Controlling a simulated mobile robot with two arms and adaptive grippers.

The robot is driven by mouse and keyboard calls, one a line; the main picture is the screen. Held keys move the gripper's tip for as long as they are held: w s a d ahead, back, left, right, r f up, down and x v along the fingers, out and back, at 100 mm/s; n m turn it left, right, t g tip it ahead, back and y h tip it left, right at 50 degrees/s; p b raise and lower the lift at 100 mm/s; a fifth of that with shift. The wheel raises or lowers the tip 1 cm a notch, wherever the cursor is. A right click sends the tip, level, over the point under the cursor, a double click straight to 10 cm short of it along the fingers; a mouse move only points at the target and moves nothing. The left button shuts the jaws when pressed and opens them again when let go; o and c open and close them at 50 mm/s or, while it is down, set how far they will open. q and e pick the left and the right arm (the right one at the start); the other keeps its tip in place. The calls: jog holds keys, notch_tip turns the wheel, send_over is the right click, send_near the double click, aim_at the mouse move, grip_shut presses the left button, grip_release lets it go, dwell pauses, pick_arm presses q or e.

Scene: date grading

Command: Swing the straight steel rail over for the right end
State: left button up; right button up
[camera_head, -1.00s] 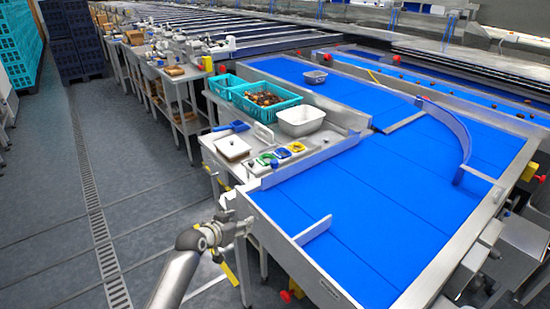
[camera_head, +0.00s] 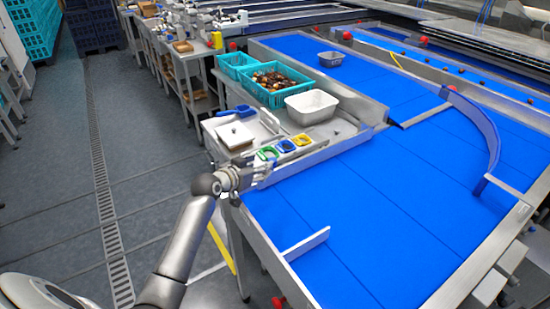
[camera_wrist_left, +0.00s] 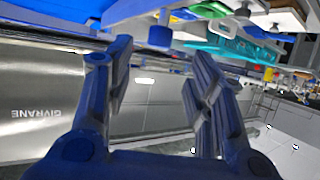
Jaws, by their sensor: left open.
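A short straight steel rail (camera_head: 306,244) stands on edge across the near left part of the blue belt (camera_head: 390,220). Another short straight steel strip (camera_head: 424,115) lies across the belt farther back, beside a tall curved rail (camera_head: 480,125). My left gripper (camera_head: 262,171) is by the near left corner of the belt, beside the steel side table, up and left of the short near rail and apart from it. In the left wrist view its two fingers (camera_wrist_left: 158,85) are spread with nothing between them. My right gripper is not in view.
The side table holds a white board (camera_head: 235,135), coloured cups (camera_head: 285,146), a white tub (camera_head: 312,106) and a teal crate of dates (camera_head: 273,84). A blue knob (camera_wrist_left: 160,37) hangs near my fingers in the wrist view. Floor at left is clear.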

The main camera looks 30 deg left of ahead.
aim_at(272, 160)
pick_arm(q)
jog(key=x, duration=0.3)
jog(key=shift+d+r, duration=0.1)
jog(key=shift+r, duration=0.05)
jog(key=x, duration=0.4)
jog(key=shift+w+f, duration=0.25)
jog(key=shift+w, duration=0.1)
jog(key=shift+w+f, duration=0.1)
jog(key=shift+w, duration=0.2)
jog(key=shift+w+f, duration=0.15)
jog(key=shift+w, duration=0.1)
grip_shut()
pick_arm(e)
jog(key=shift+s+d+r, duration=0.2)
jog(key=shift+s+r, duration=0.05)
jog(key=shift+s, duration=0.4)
